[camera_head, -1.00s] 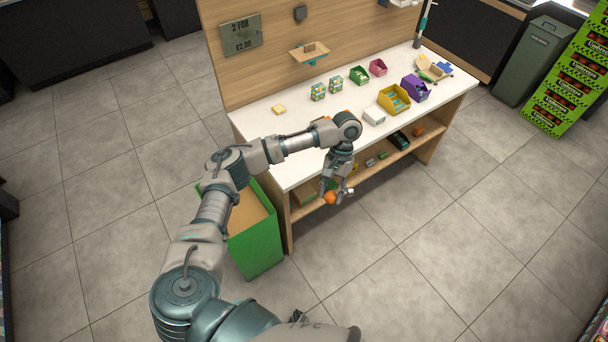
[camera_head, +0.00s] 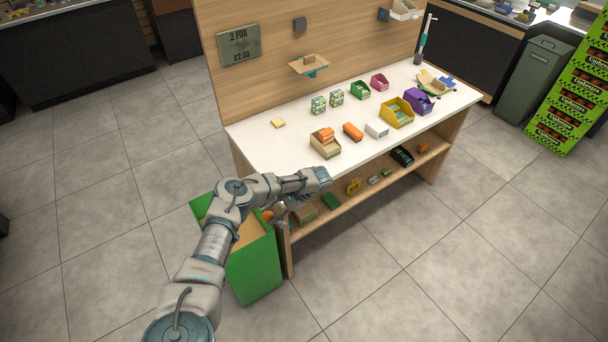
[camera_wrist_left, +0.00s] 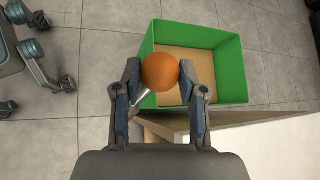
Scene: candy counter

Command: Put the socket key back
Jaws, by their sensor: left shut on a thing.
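My left gripper (camera_head: 272,213) is shut on an orange, round-ended thing with a short grey metal shaft, which looks like the socket key (camera_head: 267,215). In the left wrist view the orange ball (camera_wrist_left: 160,71) sits between the two fingertips (camera_wrist_left: 161,80), and the shaft slants down and left below it. The gripper is at the left end of the counter, over the near right edge of the open green bin (camera_head: 255,272). The bin's green wall (camera_wrist_left: 240,68) and bare tan floor also show in the left wrist view. My right gripper is not in view.
The white counter (camera_head: 290,150) carries a tan box (camera_head: 325,146), an orange pack (camera_head: 352,131), a white box (camera_head: 377,129) and several coloured bins. A lower shelf (camera_head: 340,200) holds small items. A wooden back panel rises behind. The tiled floor at right is clear.

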